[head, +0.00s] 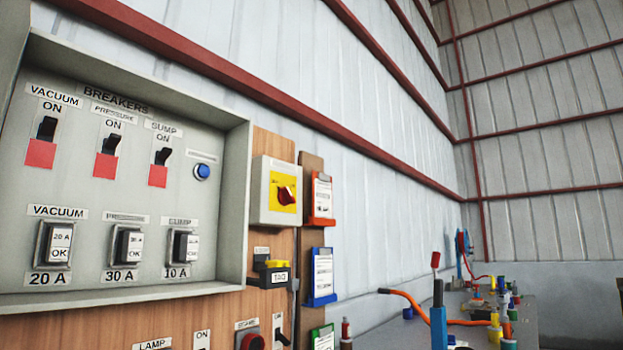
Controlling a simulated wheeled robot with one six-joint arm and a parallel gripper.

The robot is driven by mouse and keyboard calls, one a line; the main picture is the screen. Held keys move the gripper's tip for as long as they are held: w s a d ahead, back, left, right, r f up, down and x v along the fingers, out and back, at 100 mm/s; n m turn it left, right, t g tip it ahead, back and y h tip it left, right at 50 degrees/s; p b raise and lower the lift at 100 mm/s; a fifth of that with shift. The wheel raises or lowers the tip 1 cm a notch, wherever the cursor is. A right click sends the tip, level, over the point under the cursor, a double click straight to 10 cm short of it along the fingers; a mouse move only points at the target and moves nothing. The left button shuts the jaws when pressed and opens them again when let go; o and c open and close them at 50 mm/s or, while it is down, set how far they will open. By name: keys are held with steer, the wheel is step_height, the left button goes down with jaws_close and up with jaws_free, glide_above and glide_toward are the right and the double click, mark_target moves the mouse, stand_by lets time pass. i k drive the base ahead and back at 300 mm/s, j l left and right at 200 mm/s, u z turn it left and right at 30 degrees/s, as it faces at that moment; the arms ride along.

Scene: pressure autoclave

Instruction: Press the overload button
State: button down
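A round blue button (202,171) sits at the right of the grey breaker panel (215,240), at the left of the head view. A small label (202,157) above the button is too small to read, so I cannot confirm that this is the overload button. My gripper does not show in this view, and nothing covers the blue button.
The panel has three black breaker switches (47,128) with red plates below and fuse holders (57,242) under them. Its raised rim (246,190) stands close to the button. A cluttered bench (520,312) is at lower right.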

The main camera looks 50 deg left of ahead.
mark_target(204, 171)
steer(key=z, duration=1.15)
steer(key=j+z, duration=0.15)
steer(key=z, duration=0.45)
steer(key=i+j+z, duration=0.1)
steer(key=z, duration=1.05)
steer(key=j+z, duration=0.1)
steer(key=z, duration=1.6)
steer(key=k, duration=0.2)
steer(key=k+u, duration=0.15)
steer(key=u, duration=1.75)
steer(key=j+u, duration=0.1)
steer(key=u, duration=0.55)
steer(key=j+u, duration=0.1)
steer(key=u, duration=0.5)
steer(key=j+u, duration=0.1)
steer(key=u, duration=0.55)
steer(key=j+u, duration=0.1)
steer(key=u, duration=1.15)
steer(key=j+u, duration=0.1)
steer(key=u, duration=0.5)
steer(key=i+u, duration=0.1)
steer(key=u, duration=0.55)
